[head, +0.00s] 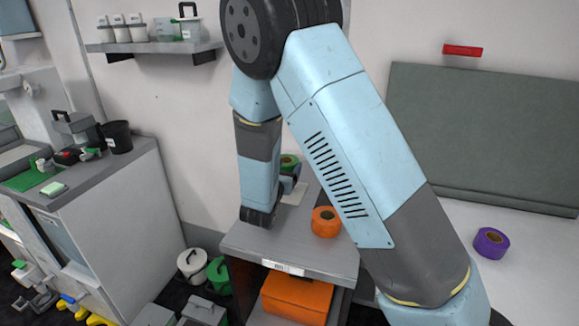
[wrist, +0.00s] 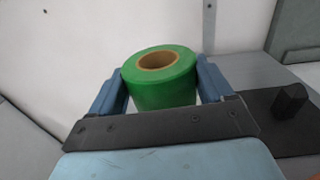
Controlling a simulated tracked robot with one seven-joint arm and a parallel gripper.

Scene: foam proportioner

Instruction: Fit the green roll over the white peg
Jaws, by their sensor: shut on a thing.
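The green roll (wrist: 165,82) sits upright between the two blue fingers of my gripper (wrist: 163,88) in the wrist view, its tan core hole facing up. My gripper is shut on it. In the head view the green roll (head: 289,161) shows only partly behind my arm, above the grey cabinet. I cannot make out a white peg clearly. A dark stub (wrist: 289,101) stands on a dark plate to the right of my gripper in the wrist view. A pale patch (head: 296,194) lies on the cabinet top just below my gripper in the head view.
An orange roll (head: 326,222) stands on the cabinet top (head: 268,240), right of my gripper. A purple roll (head: 490,243) lies on the white surface at the right. An orange case (head: 297,299) is on the shelf below. The wall stands close behind.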

